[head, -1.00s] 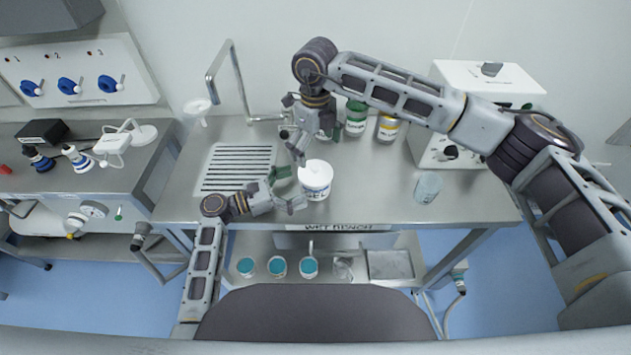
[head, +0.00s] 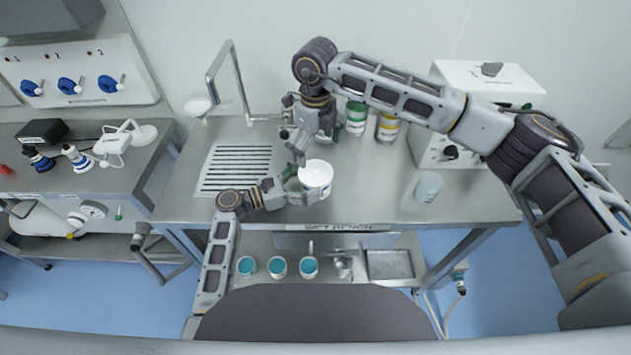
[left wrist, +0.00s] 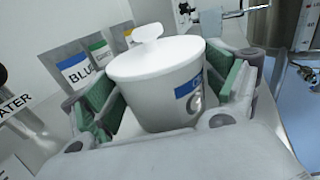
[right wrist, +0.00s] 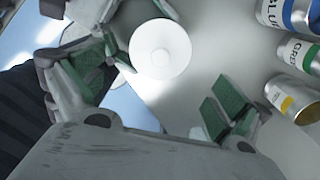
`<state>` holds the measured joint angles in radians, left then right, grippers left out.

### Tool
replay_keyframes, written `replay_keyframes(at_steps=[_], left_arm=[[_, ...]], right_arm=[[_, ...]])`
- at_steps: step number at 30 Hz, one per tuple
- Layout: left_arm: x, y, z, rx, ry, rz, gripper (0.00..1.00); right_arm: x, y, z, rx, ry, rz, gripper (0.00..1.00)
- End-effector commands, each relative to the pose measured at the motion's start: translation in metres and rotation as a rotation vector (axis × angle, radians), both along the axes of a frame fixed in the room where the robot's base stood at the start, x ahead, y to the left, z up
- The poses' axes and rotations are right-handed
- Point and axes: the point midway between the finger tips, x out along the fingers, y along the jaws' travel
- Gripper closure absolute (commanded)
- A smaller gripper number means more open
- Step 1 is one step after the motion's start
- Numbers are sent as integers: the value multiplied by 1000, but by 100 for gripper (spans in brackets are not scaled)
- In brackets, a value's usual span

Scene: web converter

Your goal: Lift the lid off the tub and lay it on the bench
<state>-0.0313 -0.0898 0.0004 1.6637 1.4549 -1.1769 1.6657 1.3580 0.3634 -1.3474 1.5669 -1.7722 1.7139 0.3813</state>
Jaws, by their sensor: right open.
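The white tub (head: 318,190) stands near the front edge of the wet bench (head: 385,195). Its white lid (head: 313,172) is on, with a raised knob that shows in the left wrist view (left wrist: 148,34). My left gripper (head: 298,188) has its fingers on either side of the tub's body. Its green pads are close to the tub wall in the left wrist view (left wrist: 165,95); whether both touch is unclear. My right gripper (head: 298,155) is open and empty, behind and above the tub. In the right wrist view the lid (right wrist: 160,50) lies beyond its fingertips.
A clear beaker (head: 428,187) and a white machine (head: 470,110) are to the right. A slotted drain (head: 236,168) lies left. Bench between tub and beaker is clear.

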Motion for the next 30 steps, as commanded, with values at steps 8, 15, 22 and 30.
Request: replay_keyframes(at_steps=[8, 15, 22, 30], left_arm=[[0, 0, 0, 0, 1, 0, 56], [0, 0, 0, 1, 1, 0, 56], [0, 0, 0, 1, 1, 0, 56], [0, 0, -1, 1, 1, 0, 56]], right_arm=[[0, 0, 0, 0, 0, 0, 0], [-12, 8, -6, 14, 20, 44, 0], [-55, 36, -22, 75, 88, 200, 0], [-139, 78, -39, 215, 202, 480, 0]])
